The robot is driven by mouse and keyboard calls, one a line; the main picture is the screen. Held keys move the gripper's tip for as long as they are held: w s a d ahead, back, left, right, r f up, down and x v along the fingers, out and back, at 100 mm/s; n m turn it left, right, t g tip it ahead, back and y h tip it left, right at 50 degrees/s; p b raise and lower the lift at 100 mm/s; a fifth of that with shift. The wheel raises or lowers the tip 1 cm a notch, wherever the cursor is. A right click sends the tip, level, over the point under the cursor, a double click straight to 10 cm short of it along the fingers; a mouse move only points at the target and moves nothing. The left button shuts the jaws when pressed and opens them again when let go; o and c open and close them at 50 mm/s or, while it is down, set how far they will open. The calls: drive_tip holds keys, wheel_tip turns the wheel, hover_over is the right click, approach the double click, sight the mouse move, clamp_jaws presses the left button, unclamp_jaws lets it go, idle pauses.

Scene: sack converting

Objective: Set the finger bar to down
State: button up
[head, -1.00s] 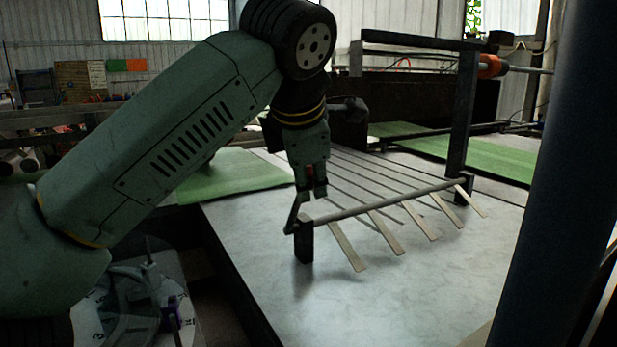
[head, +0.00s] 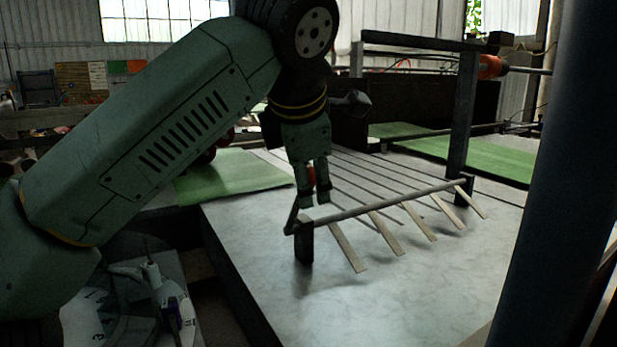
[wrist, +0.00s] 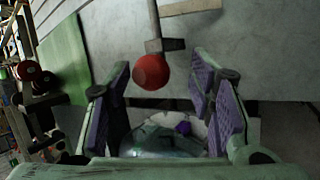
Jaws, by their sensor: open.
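The finger bar (head: 385,205) is a grey rod low across the metal table, with several flat pale fingers slanting toward the near right. Shadows lie under the fingers; I cannot tell whether their tips touch the table. A lever (head: 292,216) rises from the rod's left end. Its red knob (wrist: 151,72) shows clearly in the wrist view and partly behind my fingers in the head view (head: 311,176). My gripper (head: 315,201) points down at the lever end, open. In the wrist view the knob lies in line with the gap between the purple-padded fingers; contact is not visible.
A dark post (head: 304,243) holds the rod's left end, and a taller dark frame (head: 461,120) stands at its right. Green sheets (head: 235,174) lie behind. The metal table (head: 400,295) is clear in front. A dark blue column (head: 570,180) blocks the right side.

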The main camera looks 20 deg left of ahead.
drive_tip(key=s+d, duration=0.3)
drive_tip(key=s, duration=0.8)
